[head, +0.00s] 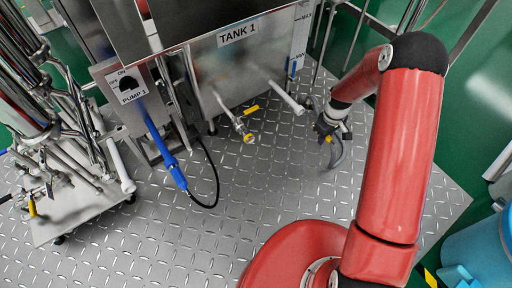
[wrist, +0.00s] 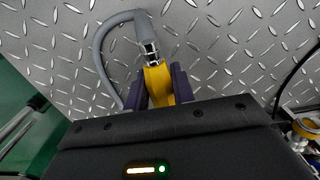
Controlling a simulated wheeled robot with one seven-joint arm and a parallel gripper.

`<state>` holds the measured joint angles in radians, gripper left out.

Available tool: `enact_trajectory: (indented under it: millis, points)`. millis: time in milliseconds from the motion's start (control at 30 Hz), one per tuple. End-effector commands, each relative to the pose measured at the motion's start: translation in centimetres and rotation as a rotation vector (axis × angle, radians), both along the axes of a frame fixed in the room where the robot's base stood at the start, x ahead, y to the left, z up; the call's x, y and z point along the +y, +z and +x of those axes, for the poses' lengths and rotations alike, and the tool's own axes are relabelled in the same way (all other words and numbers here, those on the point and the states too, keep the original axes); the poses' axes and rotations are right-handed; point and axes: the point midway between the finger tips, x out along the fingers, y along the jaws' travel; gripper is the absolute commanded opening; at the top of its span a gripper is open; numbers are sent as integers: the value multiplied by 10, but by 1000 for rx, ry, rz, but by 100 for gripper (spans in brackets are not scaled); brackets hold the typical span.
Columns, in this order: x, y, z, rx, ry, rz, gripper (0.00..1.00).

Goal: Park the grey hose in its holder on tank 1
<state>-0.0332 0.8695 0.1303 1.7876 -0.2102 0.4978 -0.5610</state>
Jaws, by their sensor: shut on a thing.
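My gripper (head: 323,131) is low at the right of tank 1 (head: 262,62), above the diamond-plate floor. In the wrist view, its two dark purple fingers (wrist: 159,86) are shut on the yellow part of the grey hose's end. The grey hose (head: 340,153) hangs from my gripper in a curve. In the wrist view the grey hose (wrist: 103,48) bends from a metal coupling over to the left and down. I cannot pick out the holder for certain; a small blue fitting (head: 292,66) shows at the right of tank 1.
A white pipe (head: 287,97) and a yellow-handled valve (head: 243,124) stick out at the front of tank 1. A blue barrel (head: 482,247) stands at the lower right. The floor centre is clear.

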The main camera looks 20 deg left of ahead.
Motion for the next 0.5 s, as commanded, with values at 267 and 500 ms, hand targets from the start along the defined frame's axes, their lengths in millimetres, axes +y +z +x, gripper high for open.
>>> enact_trajectory:
  millis: [267,500]
  points:
    - [9,-1,8,0,1,0,0]
    - [16,0,14,-1,1,1,0]
